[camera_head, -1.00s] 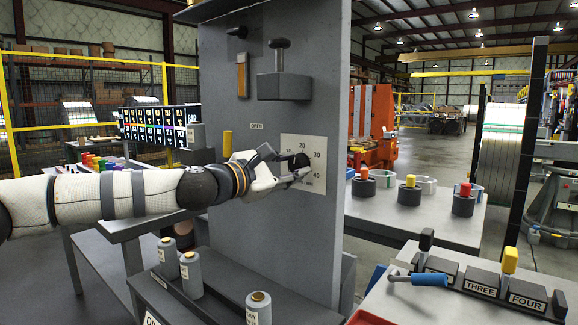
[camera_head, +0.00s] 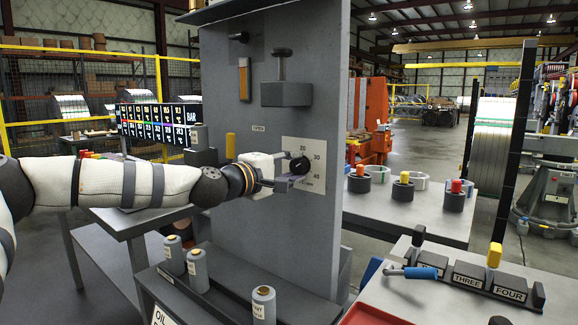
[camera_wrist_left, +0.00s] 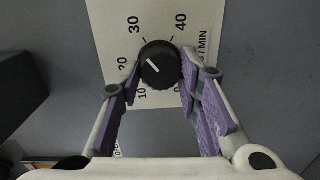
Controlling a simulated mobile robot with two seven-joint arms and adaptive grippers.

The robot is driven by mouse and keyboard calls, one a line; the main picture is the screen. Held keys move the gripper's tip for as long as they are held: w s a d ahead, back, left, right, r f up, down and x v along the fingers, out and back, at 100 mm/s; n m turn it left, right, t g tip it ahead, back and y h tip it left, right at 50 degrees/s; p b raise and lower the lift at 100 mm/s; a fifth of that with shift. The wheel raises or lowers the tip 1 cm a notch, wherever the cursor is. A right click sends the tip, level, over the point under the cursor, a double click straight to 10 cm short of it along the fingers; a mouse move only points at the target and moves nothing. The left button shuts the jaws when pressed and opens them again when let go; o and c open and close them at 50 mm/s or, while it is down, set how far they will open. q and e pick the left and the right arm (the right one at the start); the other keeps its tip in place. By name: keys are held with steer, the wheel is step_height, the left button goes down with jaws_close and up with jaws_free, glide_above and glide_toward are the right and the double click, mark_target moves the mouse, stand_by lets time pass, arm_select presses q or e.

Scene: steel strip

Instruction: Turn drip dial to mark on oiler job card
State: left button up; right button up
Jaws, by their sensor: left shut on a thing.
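The drip dial is a black round knob (camera_head: 300,165) on a white scale plate (camera_head: 317,152) on the grey upright panel. In the left wrist view the knob (camera_wrist_left: 160,65) carries a white pointer line aimed up-left, between 20 and 30. The plate there shows 10, 20, 30, 40 and "/ MIN". My left gripper (camera_wrist_left: 160,78) is shut on the knob, with a purple-padded finger at each side. In the head view my left gripper (camera_head: 287,178) partly covers the plate's lower left. I cannot make out an oiler job card. My right gripper is not in view.
A grey block with a knobbed stem (camera_head: 285,92) sticks out above the dial. A table (camera_head: 400,215) with colour-topped cylinders stands at right. A numbered board (camera_head: 155,127) stands behind my arm.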

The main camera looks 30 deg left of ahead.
arm_select(q)
steer(key=shift+m, duration=0.6)
steer(key=o, duration=1.1)
steer(key=shift+o, duration=0.2)
steer(key=s, duration=0.7)
steer(key=shift+s+a+r, duration=0.2)
steer(key=shift+s+a, duration=0.05)
steer(key=shift+a, duration=0.15)
